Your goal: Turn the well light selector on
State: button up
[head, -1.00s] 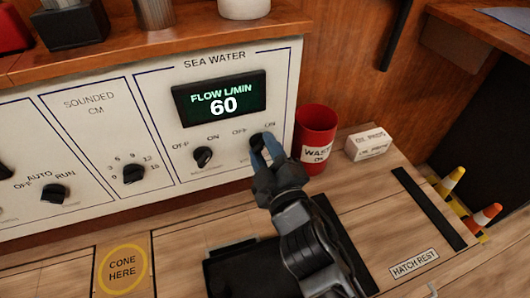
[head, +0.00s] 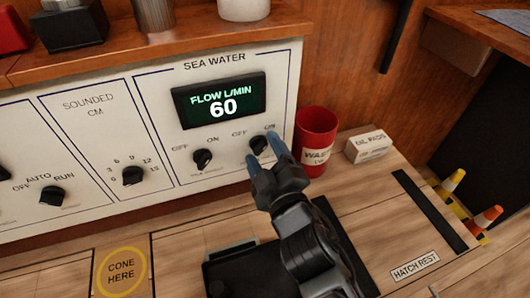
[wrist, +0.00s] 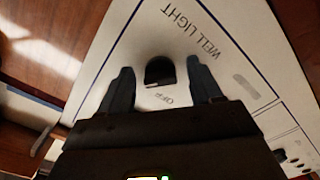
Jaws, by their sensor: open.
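The well light selector (head: 258,145) is a small black knob at the lower right of the white SEA WATER panel, with OFF and ON printed above it. In the wrist view the selector (wrist: 160,71) sits between my two fingers, with gaps on both sides. The upside-down WELL LIGHT label and the OFF label show near it. A pale mark shows at the knob's lower edge there, but I cannot tell its setting surely. My gripper (head: 264,152) is open in front of the knob, and its fingers hide part of the knob's surroundings in the head view.
A similar black knob (head: 202,159) is to the left, below the FLOW L/MIN display (head: 220,101) reading 60. A red waste bin (head: 316,140) stands close to the right of my gripper. A white box (head: 368,146) is beyond it.

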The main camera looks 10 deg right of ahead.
jog(key=s+d, duration=0.1)
jog(key=s, duration=0.6)
jog(key=shift+s+d, duration=0.25)
jog(key=shift+s, duration=0.1)
jog(key=s+d+f+m+g, duration=0.1)
jog(key=s+d+f+m, duration=0.2)
jog(key=s, duration=0.5)
jog(key=s+d+f+m+g, duration=0.1)
jog(key=s+d+m, duration=0.1)
jog(key=s+d, duration=0.4)
jog(key=s+d+r+m+h, duration=0.2)
jog(key=s+d+r+m, duration=0.15)
jog(key=s, duration=0.55)
jog(key=s+d+r+m+h, duration=0.1)
jog(key=s+d+r+m, duration=0.2)
jog(key=s, duration=0.6)
notch_tip(320, 180, up, 25)
jog(key=p, duration=2.5)
jog(key=shift+a+m+g+p, duration=0.35)
jog(key=shift+g, duration=0.05)
